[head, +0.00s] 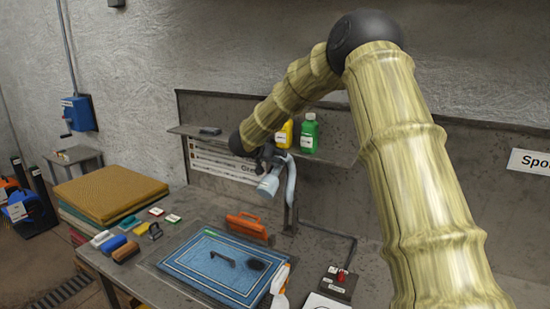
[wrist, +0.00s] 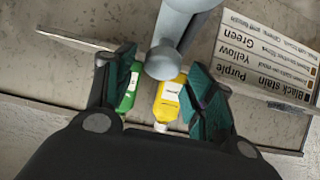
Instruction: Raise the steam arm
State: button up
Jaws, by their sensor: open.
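The steam arm appears to be the pale grey-blue tube (head: 291,182) with a cylindrical head (head: 267,187), on a dark post at the back of the bench. In the head view it hangs just below my gripper (head: 268,160), which is small and partly hidden. In the wrist view the steam arm (wrist: 185,30) enters from the top, and its rounded end lies between or just beyond my fingertips (wrist: 160,64). My gripper is open, with a dark green finger on each side. I cannot tell whether either finger touches the tube.
A yellow bottle (head: 284,134) and a green bottle (head: 309,133) stand on the back shelf (head: 350,160). A blue rug (head: 200,262) lies on the bench below, near an orange tool (head: 246,225). A control box with a red knob (head: 340,279) sits at right.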

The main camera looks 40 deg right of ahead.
jog(key=v, duration=1.1)
